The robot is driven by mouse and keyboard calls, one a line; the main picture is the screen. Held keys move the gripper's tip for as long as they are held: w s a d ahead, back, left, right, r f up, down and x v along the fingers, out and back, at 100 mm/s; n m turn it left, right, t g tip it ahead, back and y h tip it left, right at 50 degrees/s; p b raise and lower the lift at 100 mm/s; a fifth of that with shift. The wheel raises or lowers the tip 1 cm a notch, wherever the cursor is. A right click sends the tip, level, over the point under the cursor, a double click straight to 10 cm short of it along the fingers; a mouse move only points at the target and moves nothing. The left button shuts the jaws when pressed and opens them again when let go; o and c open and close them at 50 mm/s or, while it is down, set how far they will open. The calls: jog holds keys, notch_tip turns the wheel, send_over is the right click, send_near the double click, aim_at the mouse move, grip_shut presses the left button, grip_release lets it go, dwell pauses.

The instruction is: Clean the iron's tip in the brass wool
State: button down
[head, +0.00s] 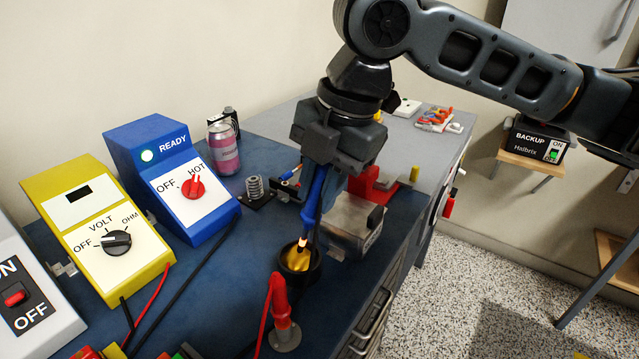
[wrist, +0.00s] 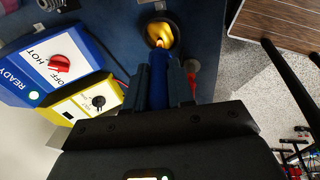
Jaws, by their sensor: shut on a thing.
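My gripper (head: 318,195) is shut on the blue handle of the soldering iron (head: 317,183), which points down. The iron's glowing tip is at the mouth of a round dark cup holding yellow brass wool (head: 298,259). In the wrist view the iron (wrist: 158,75) runs between my fingers, and its orange tip lies over the brass wool (wrist: 161,30). I cannot tell whether the tip touches the wool. The blue soldering station (head: 170,180) stands at the left, its green READY light lit and its red knob towards HOT. A coiled spring holder (head: 256,188) stands right of the station.
A yellow meter (head: 98,232) and a white switch box (head: 25,300) stand at the left. A red probe (head: 283,310) stands in front of the cup, close by. A grey block (head: 352,222) sits just right of the iron. A pink can (head: 223,150) is behind. The bench's right edge is near.

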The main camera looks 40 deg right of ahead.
jog(key=shift+f+b, duration=0.35)
jog(key=shift+f, duration=0.25)
dwell(1.7)
